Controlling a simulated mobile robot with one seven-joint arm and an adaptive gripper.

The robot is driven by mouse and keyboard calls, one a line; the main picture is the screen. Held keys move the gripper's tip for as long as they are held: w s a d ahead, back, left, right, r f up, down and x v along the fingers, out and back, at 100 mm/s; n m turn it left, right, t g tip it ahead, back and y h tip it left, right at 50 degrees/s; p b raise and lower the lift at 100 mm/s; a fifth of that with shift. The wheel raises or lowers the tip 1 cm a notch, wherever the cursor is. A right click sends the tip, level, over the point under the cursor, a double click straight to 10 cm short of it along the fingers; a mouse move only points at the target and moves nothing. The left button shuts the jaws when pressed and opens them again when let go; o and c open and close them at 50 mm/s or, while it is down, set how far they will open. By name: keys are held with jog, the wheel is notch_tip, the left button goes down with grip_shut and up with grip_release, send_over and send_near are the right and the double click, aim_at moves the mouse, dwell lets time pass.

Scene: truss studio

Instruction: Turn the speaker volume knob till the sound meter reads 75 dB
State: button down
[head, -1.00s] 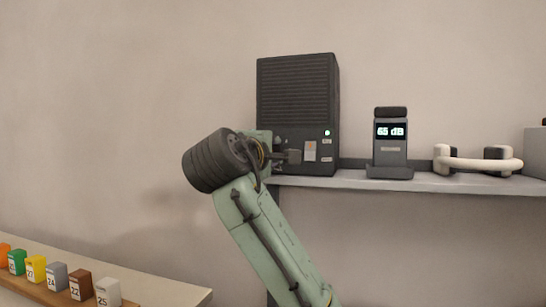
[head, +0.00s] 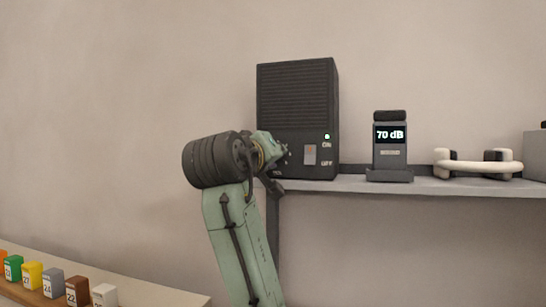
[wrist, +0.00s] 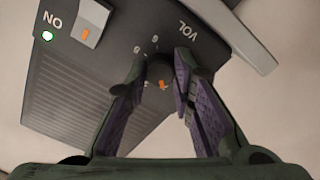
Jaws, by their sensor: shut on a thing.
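The dark speaker (head: 295,105) stands on the shelf, with its green light lit beside the ON mark. My gripper (wrist: 163,80) is shut on the knob, one finger on each side. In the head view my own wrist hides the knob and most of my fingers. The sound meter (head: 390,153) stands upright to the right of the speaker, and its screen reads 70 dB.
The grey shelf (head: 350,185) carries both devices. A pale handle-shaped object (head: 478,166) lies to the right of the meter, with a grey box (head: 535,155) beyond it. Several numbered coloured blocks (head: 55,283) stand on a lower surface at the left.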

jog(key=shift+f+m, duration=0.15)
jog(key=shift+m, duration=0.85)
jog(key=c, duration=1.4)
grip_release()
jog(key=shift+o, duration=0.2)
jog(key=shift+s, duration=0.1)
jog(key=v, duration=1.2)
